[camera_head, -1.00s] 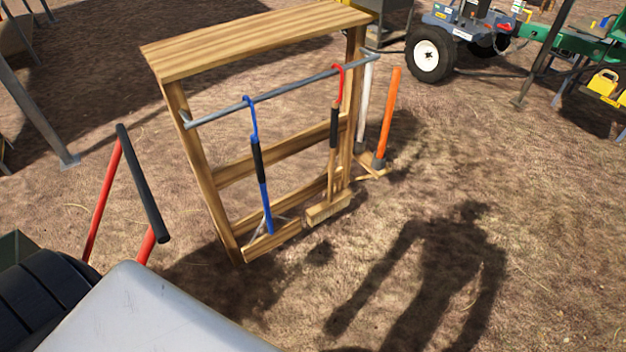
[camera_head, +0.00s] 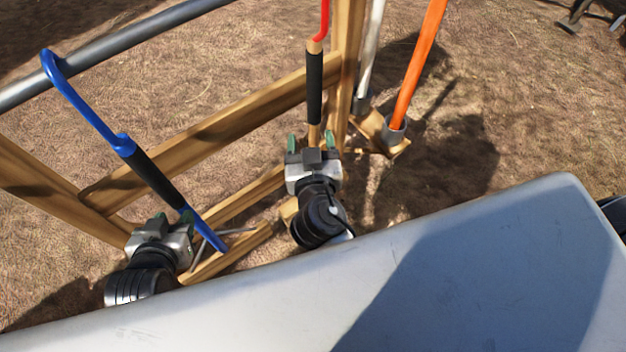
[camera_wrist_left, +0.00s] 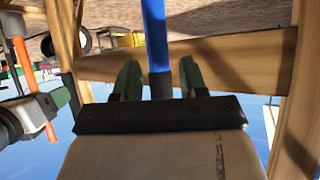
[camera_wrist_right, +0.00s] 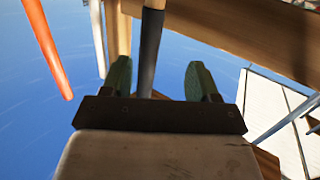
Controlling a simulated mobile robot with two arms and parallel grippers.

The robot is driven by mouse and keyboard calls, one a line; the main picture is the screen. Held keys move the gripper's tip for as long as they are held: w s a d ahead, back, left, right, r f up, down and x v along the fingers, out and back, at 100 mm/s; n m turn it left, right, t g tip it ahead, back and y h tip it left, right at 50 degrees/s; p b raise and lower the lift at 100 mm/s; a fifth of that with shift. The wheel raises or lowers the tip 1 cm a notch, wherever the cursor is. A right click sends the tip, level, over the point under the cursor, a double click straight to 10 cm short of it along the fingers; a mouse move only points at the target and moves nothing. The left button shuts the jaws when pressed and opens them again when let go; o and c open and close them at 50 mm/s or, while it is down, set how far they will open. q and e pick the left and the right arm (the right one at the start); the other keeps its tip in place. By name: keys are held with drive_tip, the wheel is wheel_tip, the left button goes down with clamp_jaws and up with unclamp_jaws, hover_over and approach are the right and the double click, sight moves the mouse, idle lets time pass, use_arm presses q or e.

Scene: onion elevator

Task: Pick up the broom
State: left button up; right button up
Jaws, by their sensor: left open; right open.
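A blue-handled tool (camera_head: 88,112) with a black grip hangs by its hook from the grey rail (camera_head: 130,38). A broom with a red hook, black grip (camera_head: 314,88) and wooden shaft hangs further right; its head is mostly hidden behind my right arm. My left gripper (camera_head: 172,218) is open at the lower blue shaft. In the left wrist view the blue shaft (camera_wrist_left: 157,45) shows between its fingers (camera_wrist_left: 159,80). My right gripper (camera_head: 311,141) is open at the broom's shaft. In the right wrist view the shaft (camera_wrist_right: 150,50) lies between its fingers (camera_wrist_right: 158,84), closer to the left finger.
The wooden rack (camera_head: 215,130) stands close in front of me. An orange pole (camera_head: 418,65) and a white pole (camera_head: 371,45) stand in holders just right of it. My grey-white body top fills the foreground. Bare ground lies to the right.

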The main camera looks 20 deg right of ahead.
sight(317, 99)
drive_tip(key=shift+m+t+h, duration=0.6)
drive_tip(key=shift+m, duration=0.1)
drive_tip(key=w+r, duration=0.1)
drive_tip(key=w+d+r, duration=0.2)
drive_tip(key=w, duration=0.1)
drive_tip(key=shift+w+d+r, duration=0.1)
drive_tip(key=shift+d+r, duration=0.15)
drive_tip(key=shift+r, duration=0.1)
drive_tip(key=shift+w+d, duration=0.15)
drive_tip(key=shift+w, duration=0.35)
drive_tip(key=x, duration=0.5)
drive_tip(key=shift+w+a+f, duration=0.1)
drive_tip(key=shift+a+f, duration=0.05)
drive_tip(key=shift+a, duration=0.1)
use_arm(q)
drive_tip(key=shift+s+a+r+g, duration=0.2)
drive_tip(key=shift+s+r+g, duration=0.1)
drive_tip(key=shift+s, duration=0.25)
drive_tip(key=shift+s+a+r+g, duration=0.15)
drive_tip(key=shift+s+r+g, duration=0.15)
drive_tip(key=shift+s, duration=0.25)
use_arm(e)
drive_tip(key=shift+c, duration=0.3)
clamp_jaws()
